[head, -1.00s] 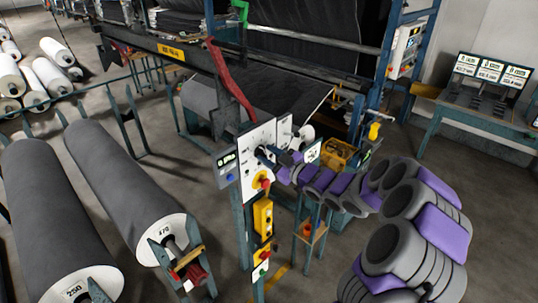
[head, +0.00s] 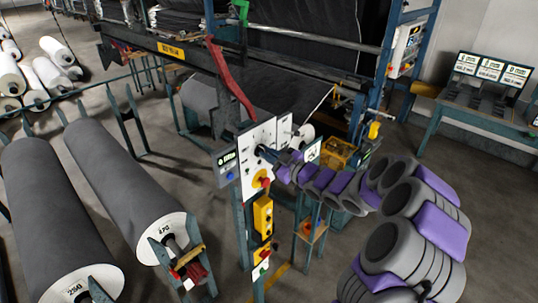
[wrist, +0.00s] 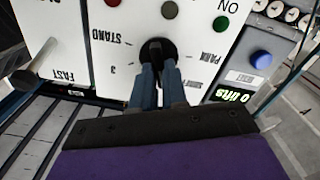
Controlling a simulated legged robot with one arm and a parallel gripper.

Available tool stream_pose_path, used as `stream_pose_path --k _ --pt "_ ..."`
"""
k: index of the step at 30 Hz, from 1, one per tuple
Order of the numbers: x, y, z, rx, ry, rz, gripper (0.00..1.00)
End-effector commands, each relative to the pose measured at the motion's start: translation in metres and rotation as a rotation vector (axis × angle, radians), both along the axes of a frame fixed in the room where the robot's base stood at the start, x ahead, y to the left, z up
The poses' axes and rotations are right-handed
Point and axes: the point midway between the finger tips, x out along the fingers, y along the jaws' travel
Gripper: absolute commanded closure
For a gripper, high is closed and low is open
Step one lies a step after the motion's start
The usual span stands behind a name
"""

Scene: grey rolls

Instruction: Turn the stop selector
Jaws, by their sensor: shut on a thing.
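The stop selector is a black knob (wrist: 158,48) on a white panel (wrist: 111,55), seen upside down in the wrist view. Printed marks such as STAND, PARK and 3 ring it. My gripper (wrist: 160,72) has its two blue-grey fingers shut on the knob, with the tips at its near side. The knob's pointer is not clear. In the head view my gripper (head: 266,154) reaches the panel (head: 257,136) from the right, and the fingers hide the knob.
A red and yellow switch (head: 262,180) sits just below on the panel. A blue button (wrist: 261,59) and a display (wrist: 233,97) are beside the knob. Large grey rolls (head: 125,185) lie at the left. Open floor shows at the right.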

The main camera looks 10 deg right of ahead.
Motion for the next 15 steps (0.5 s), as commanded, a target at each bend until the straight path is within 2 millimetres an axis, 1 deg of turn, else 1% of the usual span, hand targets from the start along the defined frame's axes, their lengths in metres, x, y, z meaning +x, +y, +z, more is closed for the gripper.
stream_pose_path --k 8,15 --pt "0.0005 -0.0014 0.0021 0.043 0.025 -0.001 1.00" --pt "0.0007 -0.0012 0.0026 0.046 0.026 -0.002 1.00"
